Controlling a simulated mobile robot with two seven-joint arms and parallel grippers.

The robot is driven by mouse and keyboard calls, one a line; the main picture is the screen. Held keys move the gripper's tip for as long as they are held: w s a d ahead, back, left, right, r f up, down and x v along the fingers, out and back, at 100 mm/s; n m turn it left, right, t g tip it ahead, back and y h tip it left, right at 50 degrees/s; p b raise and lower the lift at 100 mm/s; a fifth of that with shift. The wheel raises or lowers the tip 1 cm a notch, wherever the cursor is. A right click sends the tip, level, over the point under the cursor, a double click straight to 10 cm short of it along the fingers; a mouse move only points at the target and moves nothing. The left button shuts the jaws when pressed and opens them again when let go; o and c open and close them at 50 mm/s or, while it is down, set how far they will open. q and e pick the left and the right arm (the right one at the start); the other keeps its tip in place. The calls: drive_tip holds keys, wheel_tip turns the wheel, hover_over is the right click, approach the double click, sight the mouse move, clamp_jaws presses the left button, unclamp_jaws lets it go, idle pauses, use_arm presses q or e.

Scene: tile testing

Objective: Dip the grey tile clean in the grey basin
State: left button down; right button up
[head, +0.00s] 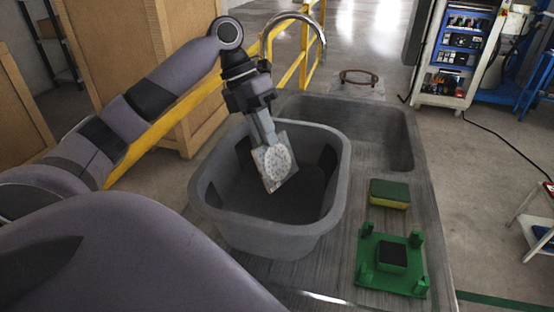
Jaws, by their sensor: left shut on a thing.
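My left gripper (264,132) is shut on the grey tile (258,167) by its upper edge. The tile hangs tilted over the opening of the grey basin (270,239), its lower corner below the level of the far rim. A round, pale speckled patch (278,162) covers much of the tile's visible face. I cannot tell whether there is liquid in the basin; its inside looks dark. My right gripper is not in view.
The basin stands on a grey sink counter (335,268). To its right are a green and yellow sponge (389,193) and a green stand (402,285) holding a dark block (392,257). A sink hollow (386,133) and curved tap (311,23) lie behind.

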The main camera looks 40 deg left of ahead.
use_arm(q)
wheel_tip(320, 180, up, 9)
drive_tip(key=p, duration=0.1)
drive_tip(key=shift+r+p, duration=0.2)
drive_tip(key=shift+p, duration=0.1)
idle(0.5)
idle(1.9)
wheel_tip(320, 180, up, 4)
idle(0.5)
idle(0.8)
